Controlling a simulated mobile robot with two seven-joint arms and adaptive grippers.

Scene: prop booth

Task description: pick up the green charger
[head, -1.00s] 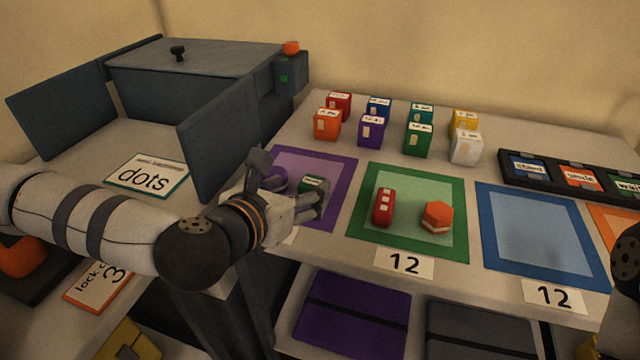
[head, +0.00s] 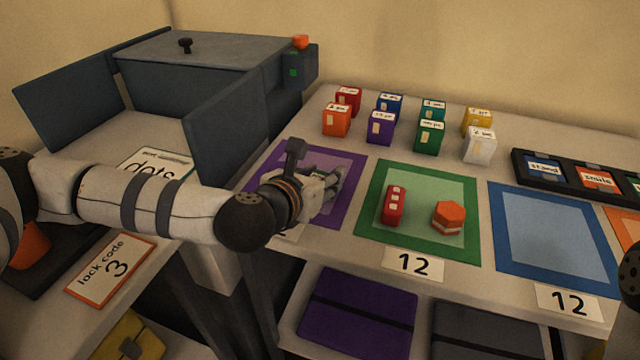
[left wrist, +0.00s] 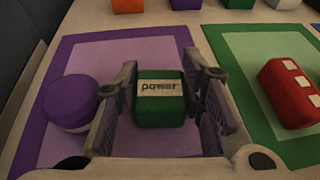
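The green charger (left wrist: 160,110), a green block with a pale label reading "power", stands on the purple-bordered mat (left wrist: 110,50). My left gripper (left wrist: 160,63) is open, with one finger on each side of the charger. Narrow gaps seem to show beside it, though contact on the left side is hard to judge. In the head view my left gripper (head: 333,186) is low over the purple mat and hides most of the charger. My right gripper is not in view; only a piece of my right arm shows at the right edge.
A purple round object (left wrist: 72,102) sits just left of the left finger. A red block (head: 393,205) and an orange hexagonal piece (head: 448,215) lie on the green mat (head: 425,247). Small coloured boxes stand behind. The blue mat (head: 550,230) is empty.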

